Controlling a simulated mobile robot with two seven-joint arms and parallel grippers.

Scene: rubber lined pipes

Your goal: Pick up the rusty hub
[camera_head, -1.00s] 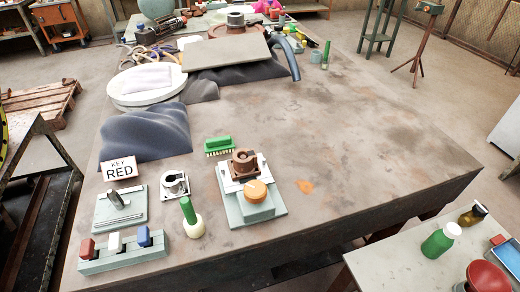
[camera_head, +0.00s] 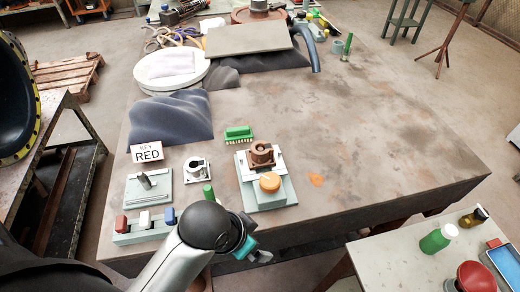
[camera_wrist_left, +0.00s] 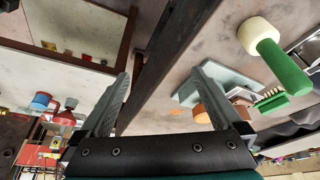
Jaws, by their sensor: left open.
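The rusty hub (camera_head: 262,152), a brown round collar on a square flange, sits on a pale grey-green fixture (camera_head: 279,193) near the front of the big table. An orange round knob (camera_head: 270,181) is just in front of it. My left gripper (camera_head: 262,256) is at the table's front edge, in front of the fixture and apart from the hub. In the left wrist view its two fingers (camera_wrist_left: 163,72) are spread with nothing between them. The orange knob (camera_wrist_left: 207,113) shows partly behind the right finger there. My right gripper is not in view.
A white-based green-handled tool (camera_wrist_left: 275,55) is close to my left gripper, partly hidden by my arm in the head view.

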